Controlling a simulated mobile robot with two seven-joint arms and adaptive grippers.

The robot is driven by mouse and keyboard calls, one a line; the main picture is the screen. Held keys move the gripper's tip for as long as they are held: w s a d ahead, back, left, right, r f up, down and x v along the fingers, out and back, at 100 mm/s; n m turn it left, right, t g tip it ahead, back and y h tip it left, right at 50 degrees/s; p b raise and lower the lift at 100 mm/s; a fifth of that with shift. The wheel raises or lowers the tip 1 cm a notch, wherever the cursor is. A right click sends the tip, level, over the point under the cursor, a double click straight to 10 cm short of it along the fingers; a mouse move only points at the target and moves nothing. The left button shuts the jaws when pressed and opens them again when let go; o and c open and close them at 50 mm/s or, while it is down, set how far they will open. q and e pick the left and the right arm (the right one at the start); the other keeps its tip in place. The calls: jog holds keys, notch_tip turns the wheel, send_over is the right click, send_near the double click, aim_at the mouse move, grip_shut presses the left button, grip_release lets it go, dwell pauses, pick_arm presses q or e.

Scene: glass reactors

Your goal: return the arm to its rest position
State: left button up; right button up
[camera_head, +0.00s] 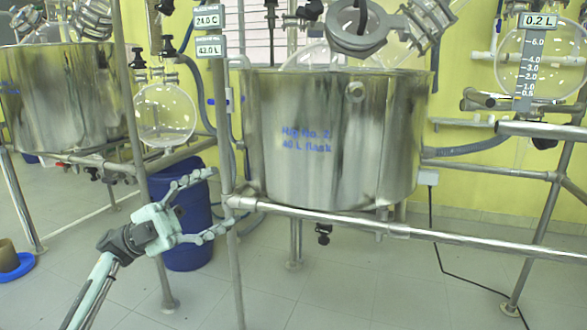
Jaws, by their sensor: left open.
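My left arm comes in from the lower left of the head view. My left gripper (211,205) is open, with its two fingers spread apart and nothing between them. It points right, in front of a blue barrel and close to an upright pipe of the reactor frame. I cannot tell from this view whether the fingertips touch the pipe. My right gripper is not in view.
A steel vessel (340,170) with blue lettering hangs in a pipe frame (330,222). Another steel vessel (62,105) is at the left. The blue barrel (188,245) stands behind my gripper. A round glass flask (165,115) sits between the vessels. Floor is bare at front.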

pick_arm(q)
jog(key=w+a+r+n+t+y, duration=0.1)
jog(key=w+a+n+t+y, duration=0.65)
jog(key=w+n+t, duration=0.4)
jog(key=w+a+n+t+y, duration=0.7)
jog(key=w+n+t+y, duration=0.2)
jog(key=n+t, duration=0.4)
jog(key=w+a+f+n+g+y, duration=0.1)
jog(key=a+f+n+g+y, duration=0.4)
jog(key=f, duration=0.5)
jog(key=w+a+f+n+g+y, duration=0.1)
jog(key=a+f+n+g+y, duration=0.25)
jog(key=a+f+y, duration=0.55)
jog(key=s+d+f+m+g+h, duration=0.1)
jog(key=s+d+f+g+h, duration=0.2)
jog(key=s+f, duration=0.8)
jog(key=s+d+f+g+h, duration=0.1)
jog(key=s+d+f+g, duration=0.3)
jog(key=s+f, duration=0.7)
jog(key=s+d+f+g, duration=0.1)
jog(key=s+d+f, duration=0.1)
jog(key=s+f, duration=0.3)
jog(key=s+d+f+g+h, duration=0.1)
jog(key=s+d+f, duration=0.2)
jog(key=s, duration=0.9)
jog(key=s+d+f+g, duration=0.2)
jog(key=s+f, duration=0.5)
jog(key=s, duration=0.2)
jog(key=shift+d+f+m, duration=0.3)
jog(key=shift+d+f, duration=0.1)
